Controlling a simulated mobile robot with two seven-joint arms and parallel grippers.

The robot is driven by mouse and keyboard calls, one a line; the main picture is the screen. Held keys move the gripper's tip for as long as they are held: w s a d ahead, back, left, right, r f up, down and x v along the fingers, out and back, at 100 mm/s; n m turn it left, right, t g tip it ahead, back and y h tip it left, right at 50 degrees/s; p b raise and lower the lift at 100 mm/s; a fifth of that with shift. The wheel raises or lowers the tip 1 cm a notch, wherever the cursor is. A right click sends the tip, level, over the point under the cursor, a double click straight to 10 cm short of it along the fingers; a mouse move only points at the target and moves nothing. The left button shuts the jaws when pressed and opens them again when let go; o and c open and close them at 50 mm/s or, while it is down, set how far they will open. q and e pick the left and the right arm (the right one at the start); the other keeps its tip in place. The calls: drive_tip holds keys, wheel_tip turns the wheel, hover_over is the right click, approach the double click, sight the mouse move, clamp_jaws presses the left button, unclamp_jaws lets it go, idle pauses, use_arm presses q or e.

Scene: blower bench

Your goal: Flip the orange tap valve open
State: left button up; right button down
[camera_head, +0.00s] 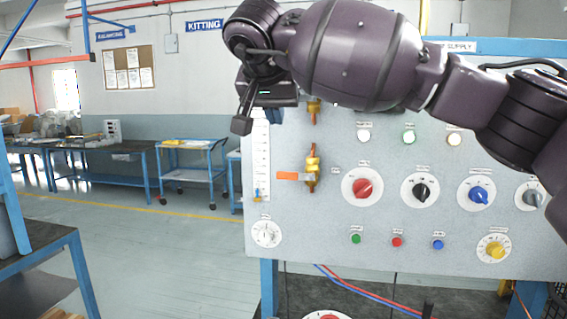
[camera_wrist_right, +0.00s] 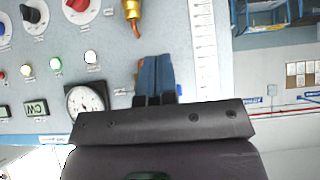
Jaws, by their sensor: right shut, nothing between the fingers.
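The orange tap handle (camera_head: 292,176) sticks out level to the left from a brass valve body (camera_head: 312,168) on the grey panel. A second brass fitting (camera_head: 314,108) on the same pipe line is partly covered by my right arm. My right gripper (camera_head: 242,124) is shut and empty, above and left of the orange handle and apart from it. My left gripper is out of view.
The panel carries a red knob (camera_head: 362,187), a black knob (camera_head: 421,190), a blue knob (camera_head: 479,196) and a small dial (camera_head: 266,233). A white scale strip (camera_head: 262,160) runs left of the handle. Free floor lies left of the panel.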

drive_tip(key=p, duration=0.1)
hover_over(287, 176)
drive_tip(key=s, duration=0.2)
wheel_tip(287, 176, down, 7)
drive_tip(key=shift+w+a+f+p, duration=0.15)
drive_tip(key=shift+f+p, duration=0.05)
drive_tip(key=shift+f, duration=0.5)
drive_tip(key=shift+w+a+f+p, duration=0.15)
drive_tip(key=shift+f, duration=0.55)
drive_tip(key=shift+w+a+f+p, duration=0.15)
drive_tip(key=shift+f+p, duration=0.05)
drive_tip(key=shift+f, duration=0.5)
drive_tip(key=shift+d, duration=0.15)
